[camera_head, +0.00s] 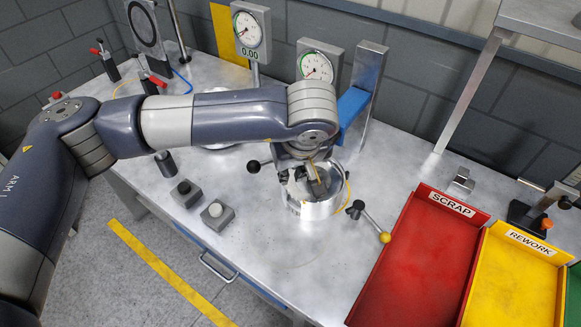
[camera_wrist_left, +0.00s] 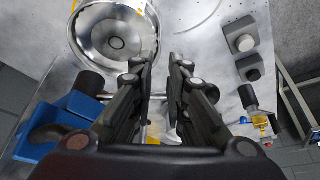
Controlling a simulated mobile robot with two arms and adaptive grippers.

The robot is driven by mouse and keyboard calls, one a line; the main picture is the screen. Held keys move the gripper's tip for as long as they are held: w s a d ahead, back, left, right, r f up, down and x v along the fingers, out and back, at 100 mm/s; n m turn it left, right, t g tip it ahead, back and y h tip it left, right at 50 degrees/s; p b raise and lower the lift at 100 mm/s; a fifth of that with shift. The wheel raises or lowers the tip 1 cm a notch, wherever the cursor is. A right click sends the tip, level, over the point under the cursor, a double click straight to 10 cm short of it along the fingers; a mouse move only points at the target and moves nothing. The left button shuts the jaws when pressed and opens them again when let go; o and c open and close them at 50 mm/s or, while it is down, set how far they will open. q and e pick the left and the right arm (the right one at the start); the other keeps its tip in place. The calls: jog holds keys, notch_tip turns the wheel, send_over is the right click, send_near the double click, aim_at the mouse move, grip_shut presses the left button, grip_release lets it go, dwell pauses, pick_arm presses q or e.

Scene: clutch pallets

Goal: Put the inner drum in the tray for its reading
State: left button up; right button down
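A round open metal drum or housing (camera_head: 318,208) stands on the bench in the head view, with a lever with a yellow knob (camera_head: 384,237) beside it. The same round metal part shows at the upper left of the left wrist view (camera_wrist_left: 140,52), with a dark ring at its centre. I cannot tell whether an inner drum is separate from it. My left gripper (camera_head: 305,185) overlaps it in the head view. In the wrist view its fingers (camera_wrist_left: 160,66) are apart, with bare bench between the tips. A red SCRAP tray (camera_head: 420,265) and a yellow REWORK tray (camera_head: 515,285) lie at the right.
A dial gauge (camera_head: 248,30) reading 0.00 and a second dial (camera_head: 316,66) stand behind my arm. Two button boxes (camera_head: 185,192) (camera_head: 217,214) sit near the front edge. A green tray (camera_head: 574,300) is cut off at the right. A grey post (camera_head: 366,85) stands behind the drum.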

aim_at(285, 186)
pick_arm(q)
jog(key=shift+f, duration=0.15)
jog(key=p+x, duration=0.4)
jog(key=x, duration=0.5)
jog(key=shift+w+f, duration=0.1)
jog(key=shift+f, duration=0.2)
jog(key=shift+w+f, duration=0.15)
jog(key=shift+f, duration=0.3)
grip_shut()
